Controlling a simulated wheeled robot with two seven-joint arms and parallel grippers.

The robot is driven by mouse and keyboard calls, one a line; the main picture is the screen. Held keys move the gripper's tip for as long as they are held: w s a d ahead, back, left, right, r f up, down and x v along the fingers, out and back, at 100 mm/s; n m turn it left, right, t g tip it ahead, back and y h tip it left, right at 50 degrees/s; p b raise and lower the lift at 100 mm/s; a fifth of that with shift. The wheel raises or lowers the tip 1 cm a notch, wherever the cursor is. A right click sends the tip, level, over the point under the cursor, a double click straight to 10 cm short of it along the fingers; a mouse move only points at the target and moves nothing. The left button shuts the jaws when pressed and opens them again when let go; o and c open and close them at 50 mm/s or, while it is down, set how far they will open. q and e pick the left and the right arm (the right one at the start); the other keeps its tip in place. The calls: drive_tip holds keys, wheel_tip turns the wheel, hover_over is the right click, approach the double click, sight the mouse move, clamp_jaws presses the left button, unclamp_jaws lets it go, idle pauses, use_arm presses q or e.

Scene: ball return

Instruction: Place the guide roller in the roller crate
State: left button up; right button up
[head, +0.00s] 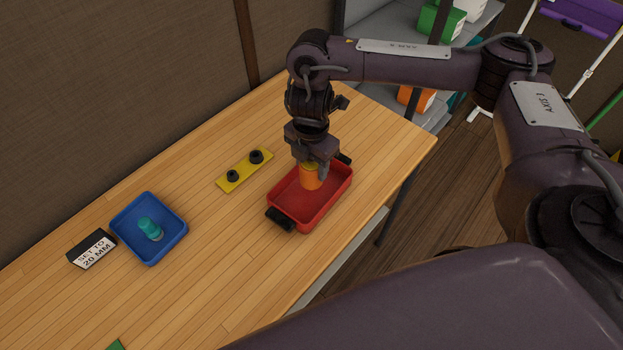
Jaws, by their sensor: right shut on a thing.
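The orange guide roller (309,179) is in the red crate (288,219), toward its back part. I take the red crate to be the roller crate. My right gripper (313,168) reaches down over the crate and is shut on the roller's top. The roller looks upright. I cannot tell whether its bottom touches the crate floor. The gripper fingers hide part of the roller's upper side. My left gripper is not in view.
A blue tray (122,226) holds a teal piece (150,229). A sign (92,250) reading "SET TO 20 MM" stands left of it. A yellow plate (240,174) with two black knobs lies behind the red crate. The table's right edge is close to the crate.

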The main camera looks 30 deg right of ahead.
sight(311, 179)
drive_tip(key=shift+a+f, duration=0.15)
drive_tip(key=shift+f, duration=0.8)
wheel_tip(311, 179, down, 3)
drive_tip(key=shift+f+b, duration=0.1)
drive_tip(key=shift+b, duration=0.6)
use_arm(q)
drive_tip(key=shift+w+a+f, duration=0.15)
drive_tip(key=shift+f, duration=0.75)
use_arm(e)
drive_tip(key=shift+f, duration=0.3)
drive_tip(key=shift+f, duration=0.1)
drive_tip(key=o, duration=1.1)
